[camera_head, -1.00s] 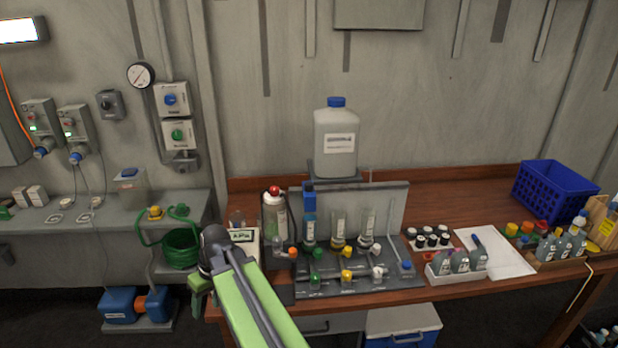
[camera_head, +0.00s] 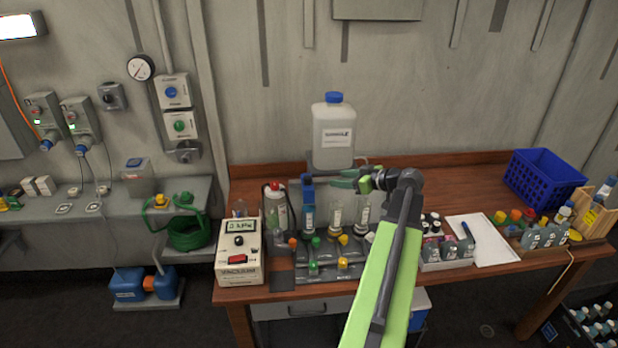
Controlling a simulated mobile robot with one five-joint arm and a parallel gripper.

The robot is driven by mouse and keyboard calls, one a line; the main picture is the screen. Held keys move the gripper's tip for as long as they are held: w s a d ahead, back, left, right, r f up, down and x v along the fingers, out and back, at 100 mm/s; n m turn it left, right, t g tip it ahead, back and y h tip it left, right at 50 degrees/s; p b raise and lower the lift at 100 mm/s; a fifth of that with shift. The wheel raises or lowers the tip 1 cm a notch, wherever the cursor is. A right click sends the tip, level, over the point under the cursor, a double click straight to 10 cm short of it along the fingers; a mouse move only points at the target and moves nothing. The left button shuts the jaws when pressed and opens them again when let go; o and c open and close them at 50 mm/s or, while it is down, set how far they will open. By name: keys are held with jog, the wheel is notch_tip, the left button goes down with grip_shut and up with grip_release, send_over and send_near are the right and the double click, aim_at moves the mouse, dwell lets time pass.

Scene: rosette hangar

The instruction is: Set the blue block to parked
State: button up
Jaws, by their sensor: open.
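The blue block (camera_head: 308,188) stands upright at the left of the grey rack (camera_head: 293,197), directly above the leftmost of its glass tubes. A clear tube with a pale label (camera_head: 309,217) shows under it; I cannot tell how the two are joined. My gripper (camera_head: 340,179) is open, with green fingers pointing left. My wrist and arm cover the right part of the rack.
A vacuum pump box (camera_head: 239,255) and a red-capped bottle (camera_head: 276,207) stand left of the rack. Small bottles (camera_head: 436,250), a white sheet (camera_head: 480,240) and a blue basket (camera_head: 543,183) are to the right. Bare table lies behind them.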

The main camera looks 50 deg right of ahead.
aim_at(309, 177)
jog(key=b+x, duration=0.2)
jog(key=x, duration=0.5)
jog(key=b+x, duration=0.3)
jog(key=x, duration=0.5)
jog(key=shift+w+f, duration=0.1)
jog(key=shift+f, duration=0.2)
jog(key=shift+w+a+b, duration=0.1)
jog(key=shift+w+b, duration=0.25)
jog(key=shift+w, duration=0.05)
jog(key=shift+c, duration=0.3)
grip_shut()
jog(key=shift+s, duration=0.1)
jog(key=shift+d, duration=0.2)
